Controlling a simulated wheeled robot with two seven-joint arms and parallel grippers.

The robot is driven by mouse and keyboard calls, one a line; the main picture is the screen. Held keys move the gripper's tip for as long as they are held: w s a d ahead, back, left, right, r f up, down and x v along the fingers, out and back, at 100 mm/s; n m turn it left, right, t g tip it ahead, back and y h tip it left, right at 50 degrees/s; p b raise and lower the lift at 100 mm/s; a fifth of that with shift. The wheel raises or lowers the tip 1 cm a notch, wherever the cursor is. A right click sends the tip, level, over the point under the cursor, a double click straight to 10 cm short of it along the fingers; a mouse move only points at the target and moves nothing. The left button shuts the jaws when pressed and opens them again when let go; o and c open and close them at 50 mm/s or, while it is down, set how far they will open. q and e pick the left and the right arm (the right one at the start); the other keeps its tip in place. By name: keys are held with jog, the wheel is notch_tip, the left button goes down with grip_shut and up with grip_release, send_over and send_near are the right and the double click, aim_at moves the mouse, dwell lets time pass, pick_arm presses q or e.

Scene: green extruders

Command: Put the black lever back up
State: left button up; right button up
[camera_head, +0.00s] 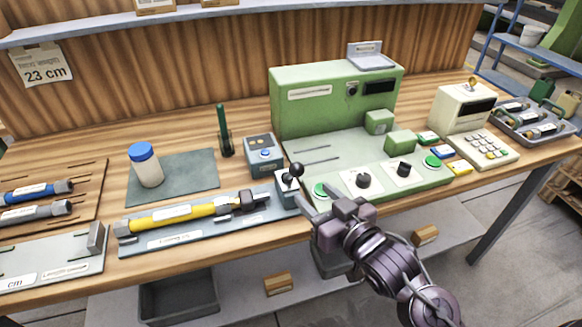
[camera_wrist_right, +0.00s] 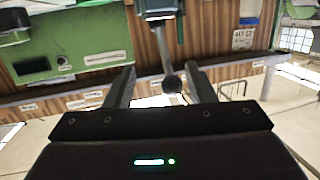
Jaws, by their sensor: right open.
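The black lever (camera_head: 297,169) has a round black knob and stands on a small grey-blue box at the front of the bench, just left of the green machine. In the right wrist view its knob (camera_wrist_right: 172,84) and thin rod show between my two fingers, with gaps on both sides. I cannot tell the exact lean of the lever. My right gripper (camera_head: 306,208) is open, at the bench's front edge, just below and right of the lever in the head view. It also shows in the wrist view (camera_wrist_right: 161,72), holding nothing. My left gripper is out of view.
The green machine (camera_head: 335,95) with knobs and green buttons on its front panel is right of the lever. A yellow tool (camera_head: 180,215) lies on a grey plate to the left. A blue-capped bottle (camera_head: 147,168) and a small blue-grey box (camera_head: 264,155) stand behind.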

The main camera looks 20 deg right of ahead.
aim_at(292, 165)
jog(key=r, duration=0.1)
jog(key=r+t+y, duration=0.1)
jog(key=r, duration=0.1)
jog(key=shift+a+r, duration=0.15)
jog(key=shift+a, duration=0.25)
jog(key=shift+w+a+r+n+y, duration=0.1)
jog(key=shift+a+r+n+y, duration=0.05)
jog(key=shift+r+n+y, duration=0.15)
jog(key=p+x, duration=0.1)
jog(key=x, duration=0.6)
jog(key=shift+w+f, duration=0.15)
jog(key=shift+w, duration=0.1)
grip_shut()
